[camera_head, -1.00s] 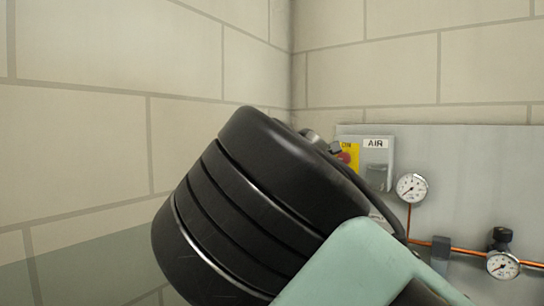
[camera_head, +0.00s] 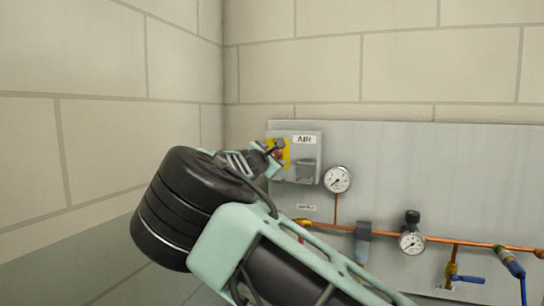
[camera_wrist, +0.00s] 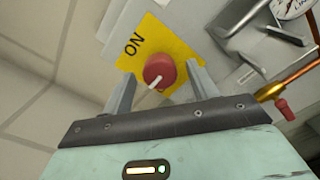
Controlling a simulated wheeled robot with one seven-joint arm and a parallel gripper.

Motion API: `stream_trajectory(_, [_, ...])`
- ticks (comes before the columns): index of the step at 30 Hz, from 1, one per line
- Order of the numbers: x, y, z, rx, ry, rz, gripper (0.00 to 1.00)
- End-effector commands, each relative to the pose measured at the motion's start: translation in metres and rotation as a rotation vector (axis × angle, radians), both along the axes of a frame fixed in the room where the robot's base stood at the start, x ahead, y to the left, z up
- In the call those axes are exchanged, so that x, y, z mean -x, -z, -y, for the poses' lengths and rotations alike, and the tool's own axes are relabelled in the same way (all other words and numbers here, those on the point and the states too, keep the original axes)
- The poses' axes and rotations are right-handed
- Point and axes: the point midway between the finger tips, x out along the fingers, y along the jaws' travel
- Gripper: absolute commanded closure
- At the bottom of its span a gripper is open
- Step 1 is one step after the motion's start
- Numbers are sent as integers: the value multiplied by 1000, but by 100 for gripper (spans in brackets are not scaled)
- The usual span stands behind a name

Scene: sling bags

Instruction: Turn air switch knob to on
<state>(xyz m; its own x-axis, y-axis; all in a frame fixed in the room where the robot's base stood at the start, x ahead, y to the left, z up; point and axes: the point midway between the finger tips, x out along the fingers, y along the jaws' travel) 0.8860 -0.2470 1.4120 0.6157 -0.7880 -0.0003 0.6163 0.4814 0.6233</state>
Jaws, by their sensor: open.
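The air switch knob (camera_wrist: 158,71) is red with a pale pointer line and sits on a yellow plate (camera_wrist: 182,53) marked ON. In the wrist view its pointer line slants to the lower left, away from the ON word (camera_wrist: 133,44). My gripper (camera_wrist: 160,80) is open, with one finger on each side of the knob. I cannot tell whether the fingers touch it. In the head view my gripper (camera_head: 272,153) is at the left side of the grey box (camera_head: 311,147) labelled AIR and partly hides the knob and yellow plate.
A grey panel (camera_head: 440,175) carries a round gauge (camera_head: 338,179) right of the box. A copper pipe (camera_head: 450,240) with a second gauge (camera_head: 411,242) and valves with blue handles runs below. Bare block walls meet in a corner at the left.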

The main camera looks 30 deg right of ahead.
Motion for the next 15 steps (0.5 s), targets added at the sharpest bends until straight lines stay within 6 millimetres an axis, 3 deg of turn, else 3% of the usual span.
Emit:
stream_trajectory(1, [0, 0, 0, 0, 0, 0, 49])
stream_trajectory(5, [0, 0, 0, 0, 0, 0, 85])
stream_trajectory(15, [1, 2, 0, -20, 1, 25, 86])
